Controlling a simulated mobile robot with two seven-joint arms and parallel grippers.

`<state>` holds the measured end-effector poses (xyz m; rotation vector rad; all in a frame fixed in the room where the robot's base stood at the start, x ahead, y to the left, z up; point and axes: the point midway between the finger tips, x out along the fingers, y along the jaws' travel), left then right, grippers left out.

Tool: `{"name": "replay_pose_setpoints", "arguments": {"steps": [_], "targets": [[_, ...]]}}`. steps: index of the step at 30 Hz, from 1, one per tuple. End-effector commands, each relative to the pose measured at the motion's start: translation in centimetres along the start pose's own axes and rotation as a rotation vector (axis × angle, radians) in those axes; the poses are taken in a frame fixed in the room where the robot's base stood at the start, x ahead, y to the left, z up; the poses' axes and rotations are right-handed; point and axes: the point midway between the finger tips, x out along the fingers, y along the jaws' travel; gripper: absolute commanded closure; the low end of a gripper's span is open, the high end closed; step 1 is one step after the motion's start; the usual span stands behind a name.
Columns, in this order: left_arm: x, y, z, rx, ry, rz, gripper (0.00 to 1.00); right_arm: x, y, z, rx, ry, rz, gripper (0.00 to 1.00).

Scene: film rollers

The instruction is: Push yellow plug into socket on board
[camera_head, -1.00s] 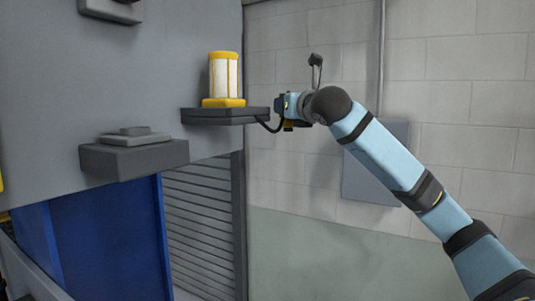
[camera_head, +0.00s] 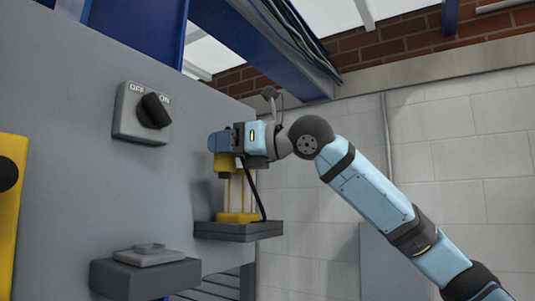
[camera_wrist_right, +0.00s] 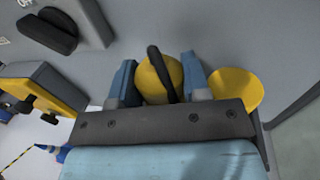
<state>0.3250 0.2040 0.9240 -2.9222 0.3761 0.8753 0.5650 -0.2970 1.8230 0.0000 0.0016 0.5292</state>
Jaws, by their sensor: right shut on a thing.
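My right gripper (camera_head: 217,142) is shut on the yellow plug (camera_head: 224,163), above the shelf on the grey board (camera_head: 85,190). In the right wrist view the plug (camera_wrist_right: 170,72) sits between the two blue fingers (camera_wrist_right: 160,78), with a black cable across it. The cable (camera_head: 256,190) hangs down past the shelf item in the head view. I cannot make out a socket on the board. My left gripper is not in view.
A yellow-ended cylinder (camera_head: 237,217) stands on a dark shelf (camera_head: 238,231) just below the gripper. An OFF/ON knob (camera_head: 154,110) and a grey box (camera_head: 145,278) stick out from the board. A yellow panel (camera_head: 14,215) is at the left edge. Free air lies right of the board.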

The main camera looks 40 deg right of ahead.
Motion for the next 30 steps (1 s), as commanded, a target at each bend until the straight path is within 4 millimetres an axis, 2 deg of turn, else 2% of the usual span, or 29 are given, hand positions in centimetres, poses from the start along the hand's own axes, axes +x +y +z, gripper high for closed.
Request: {"name": "replay_pose_setpoints", "arguments": {"steps": [1, 3, 6, 10, 14, 19, 30], "targets": [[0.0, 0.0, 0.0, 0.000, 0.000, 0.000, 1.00, 1.2, 2.0, -0.4, -0.005, 0.001, 0.036, 0.83], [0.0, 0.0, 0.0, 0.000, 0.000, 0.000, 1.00, 2.6, 4.6, -1.1, -0.006, 0.000, 0.080, 0.83], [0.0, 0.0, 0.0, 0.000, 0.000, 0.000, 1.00, 4.4, 8.0, -2.4, -0.006, 0.001, 0.134, 0.83], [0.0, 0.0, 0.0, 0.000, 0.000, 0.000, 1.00, 5.4, 11.4, -3.0, -0.006, -0.003, 0.183, 0.83], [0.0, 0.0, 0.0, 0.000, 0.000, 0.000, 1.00, 5.3, 12.4, -2.8, -0.002, -0.002, 0.196, 0.83], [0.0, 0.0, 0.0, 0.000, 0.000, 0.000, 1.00, 5.2, 12.6, -3.2, 0.000, -0.001, 0.200, 0.83], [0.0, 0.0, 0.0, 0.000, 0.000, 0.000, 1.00, 5.2, 12.6, -6.6, 0.001, 0.000, 0.200, 0.83]]}}
